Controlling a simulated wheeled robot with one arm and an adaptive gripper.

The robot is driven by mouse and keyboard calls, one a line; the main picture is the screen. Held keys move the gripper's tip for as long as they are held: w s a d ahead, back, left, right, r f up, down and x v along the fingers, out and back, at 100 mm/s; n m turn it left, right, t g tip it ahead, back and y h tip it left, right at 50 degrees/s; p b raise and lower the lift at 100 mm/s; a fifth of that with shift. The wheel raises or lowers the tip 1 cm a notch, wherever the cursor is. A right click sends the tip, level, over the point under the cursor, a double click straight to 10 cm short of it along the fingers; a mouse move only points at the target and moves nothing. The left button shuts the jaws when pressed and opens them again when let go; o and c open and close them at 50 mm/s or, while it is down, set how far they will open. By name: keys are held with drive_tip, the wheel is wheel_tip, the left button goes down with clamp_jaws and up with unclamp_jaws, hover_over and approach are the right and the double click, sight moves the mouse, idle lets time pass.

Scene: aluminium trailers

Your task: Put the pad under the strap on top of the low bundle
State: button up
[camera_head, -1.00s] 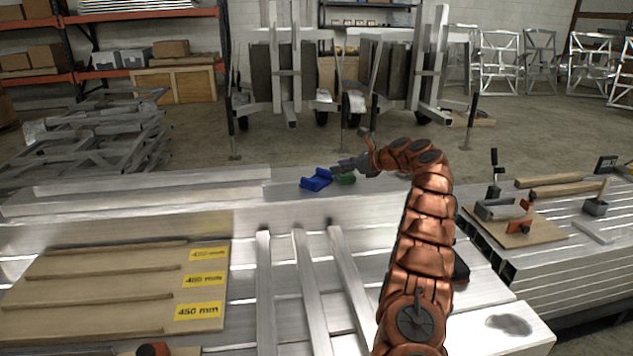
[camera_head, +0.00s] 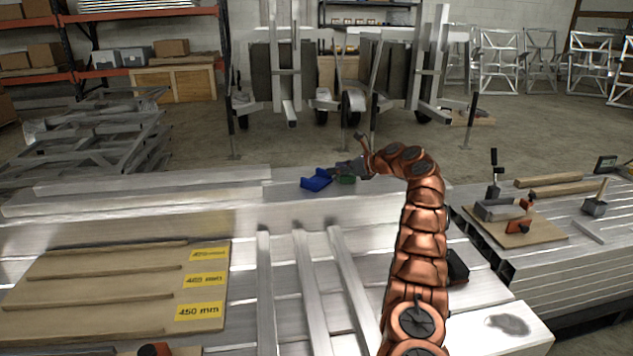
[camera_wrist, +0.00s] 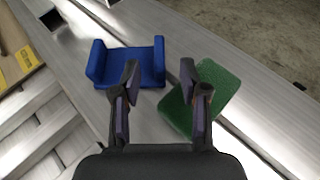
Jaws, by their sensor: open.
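A green pad (camera_wrist: 213,92) lies flat on the aluminium surface in the wrist view; it also shows small in the head view (camera_head: 346,180). My gripper (camera_wrist: 160,75) is open above the surface, its right finger over the pad and its left finger near a blue bracket. My gripper is also seen in the head view (camera_head: 345,168), small beside the pad. The blue bracket (camera_wrist: 128,66) with raised ends lies just left of the pad; in the head view it is at the pad's left (camera_head: 316,181). I cannot make out a strap or tell which stack is the low bundle.
A wooden board with yellow labels (camera_head: 120,290) lies at the left front. Several aluminium bars (camera_head: 310,270) lie across the stack. A board with clamps (camera_head: 520,228) sits on the bundle at the right. Trailer frames (camera_head: 350,70) stand behind.

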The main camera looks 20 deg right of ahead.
sight(324, 170)
drive_tip(key=shift+w+a+f+p, duration=0.1)
drive_tip(key=shift+w+a+p, duration=0.4)
drive_tip(key=shift+w+p, duration=0.35)
drive_tip(key=shift+w+a+f+p, duration=0.25)
drive_tip(key=shift+a+p, duration=0.1)
drive_tip(key=shift+p, duration=0.55)
drive_tip(key=p, duration=0.2)
drive_tip(key=w+p, duration=0.1)
drive_tip(key=p, duration=0.1)
drive_tip(key=shift+a+f, duration=0.15)
drive_tip(key=shift+a, duration=0.2)
drive_tip(key=shift+w+a+f+p, duration=0.1)
drive_tip(key=shift+w+f+p, duration=0.1)
drive_tip(key=shift+p, duration=0.2)
drive_tip(key=shift+f, duration=0.15)
clamp_jaws()
